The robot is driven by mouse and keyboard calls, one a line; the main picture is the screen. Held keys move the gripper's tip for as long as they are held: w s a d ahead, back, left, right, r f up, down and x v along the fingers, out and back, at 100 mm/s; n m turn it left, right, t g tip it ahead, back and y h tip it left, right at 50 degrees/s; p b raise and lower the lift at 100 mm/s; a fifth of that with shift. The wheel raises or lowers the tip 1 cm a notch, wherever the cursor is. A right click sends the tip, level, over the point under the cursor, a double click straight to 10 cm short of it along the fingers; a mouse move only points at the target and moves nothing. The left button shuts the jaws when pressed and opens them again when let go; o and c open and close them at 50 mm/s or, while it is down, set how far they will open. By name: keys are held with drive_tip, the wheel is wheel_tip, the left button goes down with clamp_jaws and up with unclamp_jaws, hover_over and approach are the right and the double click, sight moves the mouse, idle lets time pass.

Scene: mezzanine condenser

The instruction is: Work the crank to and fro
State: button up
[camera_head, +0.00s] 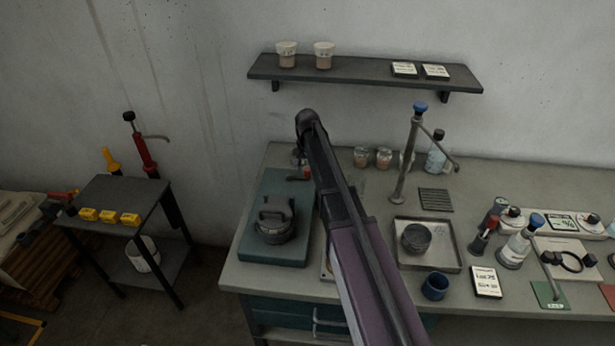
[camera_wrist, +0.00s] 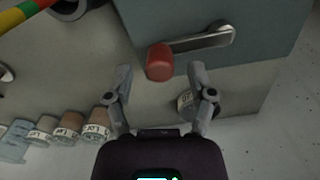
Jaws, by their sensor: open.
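The crank shows in the wrist view as a grey metal arm (camera_wrist: 205,40) with a red knob (camera_wrist: 159,62) at its end. It lies over the edge of a blue-grey base (camera_wrist: 262,28). My gripper (camera_wrist: 160,72) is open, its two fingers apart on the left and right of the red knob. I cannot tell whether either finger touches it. In the head view my arm hides my gripper and most of the crank. Part of the crank (camera_head: 298,179) shows beside my arm, at the back of the teal base (camera_head: 250,215).
A dark lidded device (camera_head: 273,222) stands on the teal base. A metal stand (camera_head: 405,165), a tray (camera_head: 455,262) and a blue cup (camera_head: 435,286) are right of my arm. Several labelled jars (camera_wrist: 70,125) stand left of my gripper in the wrist view. A wall shelf (camera_head: 365,72) hangs above.

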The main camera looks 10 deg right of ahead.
drive_tip(key=shift+f+b, duration=0.65)
drive_tip(key=shift+f, duration=0.25)
clamp_jaws()
